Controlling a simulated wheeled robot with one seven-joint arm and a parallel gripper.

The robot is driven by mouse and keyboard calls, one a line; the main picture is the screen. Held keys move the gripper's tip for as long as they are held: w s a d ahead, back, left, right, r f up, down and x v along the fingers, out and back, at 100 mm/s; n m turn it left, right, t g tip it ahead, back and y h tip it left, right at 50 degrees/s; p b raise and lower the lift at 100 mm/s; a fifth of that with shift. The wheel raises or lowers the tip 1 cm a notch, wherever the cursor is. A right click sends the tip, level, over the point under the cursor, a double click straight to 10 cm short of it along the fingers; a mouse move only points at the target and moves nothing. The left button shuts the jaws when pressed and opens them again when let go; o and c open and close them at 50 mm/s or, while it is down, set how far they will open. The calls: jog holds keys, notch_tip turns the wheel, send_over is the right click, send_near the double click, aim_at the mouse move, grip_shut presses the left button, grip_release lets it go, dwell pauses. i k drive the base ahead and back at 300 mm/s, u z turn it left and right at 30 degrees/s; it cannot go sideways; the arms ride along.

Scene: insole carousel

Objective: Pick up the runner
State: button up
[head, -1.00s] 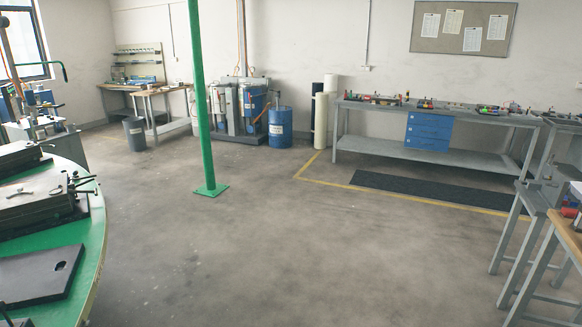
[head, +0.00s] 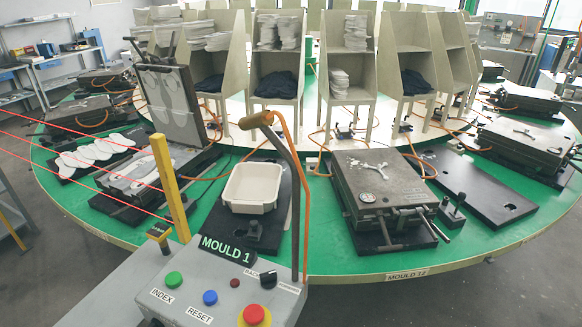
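A pale Y-shaped piece (head: 371,168), which looks like the runner, lies on top of the closed grey mould (head: 392,191) near the MOULD 12 label, right of centre in the head view. A round gauge sits on the same mould lid, close to the piece. A similar small pale shape (head: 524,133) shows on another closed mould (head: 520,146) at the right. My gripper is not in view.
A control box (head: 215,290) with coloured buttons and a MOULD 1 sign stands in front of the green carousel (head: 90,225). A white bin (head: 251,186), an open mould (head: 172,103) and white insoles (head: 95,150) are to the left. Red beams cross the left side.

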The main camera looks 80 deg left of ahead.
aim_at(384, 165)
jog(key=u, duration=0.5)
jog(key=i, duration=0.9)
jog(key=u, duration=2.1)
jog(key=i, duration=1.65)
jog(key=z, duration=0.05)
